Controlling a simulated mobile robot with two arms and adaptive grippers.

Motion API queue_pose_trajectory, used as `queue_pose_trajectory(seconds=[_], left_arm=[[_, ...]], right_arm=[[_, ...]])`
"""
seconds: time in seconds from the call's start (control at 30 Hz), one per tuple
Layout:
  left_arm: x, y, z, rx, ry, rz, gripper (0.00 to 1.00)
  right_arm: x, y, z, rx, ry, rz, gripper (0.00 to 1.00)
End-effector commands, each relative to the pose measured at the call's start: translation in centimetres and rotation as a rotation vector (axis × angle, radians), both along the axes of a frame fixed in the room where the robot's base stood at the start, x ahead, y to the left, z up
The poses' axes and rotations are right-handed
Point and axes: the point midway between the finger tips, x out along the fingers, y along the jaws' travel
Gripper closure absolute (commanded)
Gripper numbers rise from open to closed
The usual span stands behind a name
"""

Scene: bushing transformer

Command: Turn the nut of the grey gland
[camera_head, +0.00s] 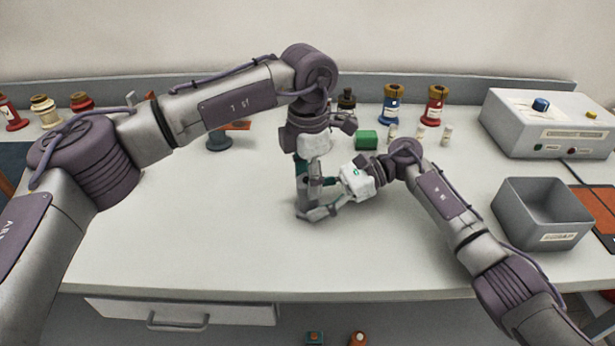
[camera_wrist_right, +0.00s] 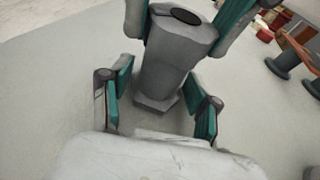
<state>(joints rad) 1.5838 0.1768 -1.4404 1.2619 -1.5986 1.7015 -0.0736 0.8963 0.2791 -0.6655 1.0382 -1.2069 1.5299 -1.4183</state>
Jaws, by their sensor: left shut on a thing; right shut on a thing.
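The grey gland (camera_wrist_right: 176,62) is a thick grey body with a dark round opening at its top and a wider foot at its lower end. My right gripper (camera_wrist_right: 160,103) is shut on its lower part, one teal-padded finger on each side. My left gripper (camera_head: 308,178) comes down from above and is shut on the upper part; its teal fingers also flank the top in the right wrist view. In the head view, the right gripper (camera_head: 321,203) reaches in from the right, low on the gland. The grippers hide much of the gland there, and I cannot make out the nut's edges.
A green block (camera_head: 366,140), several small pale pieces and a blue (camera_head: 393,105) and a red bushing (camera_head: 435,107) stand behind. A grey bin (camera_head: 543,214) and a control box (camera_head: 548,125) are at the right. The table's front and left middle are clear.

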Motion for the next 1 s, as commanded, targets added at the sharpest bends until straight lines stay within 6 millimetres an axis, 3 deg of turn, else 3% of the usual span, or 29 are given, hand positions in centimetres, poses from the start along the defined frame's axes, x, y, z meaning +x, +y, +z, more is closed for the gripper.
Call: queue_pose_trajectory(seconds=[0.3,0.8,0.83,1.0], left_arm=[[0.05,-0.01,0.06,-0.001,-0.003,0.13,0.83],[0.05,-0.01,0.07,-0.002,-0.003,0.156,0.83],[0.06,-0.01,0.07,-0.001,-0.003,0.155,0.47],[0.04,-0.01,0.06,-0.001,-0.002,0.155,0.22]], right_arm=[[-0.06,0.04,-0.02,0.0,0.001,0.003,0.58],[-0.08,0.06,-0.02,0.0,0.001,0.003,0.58],[-0.08,0.06,-0.02,0.0,0.001,0.003,0.58],[-0.07,0.06,-0.02,0.0,0.001,0.003,0.58]])
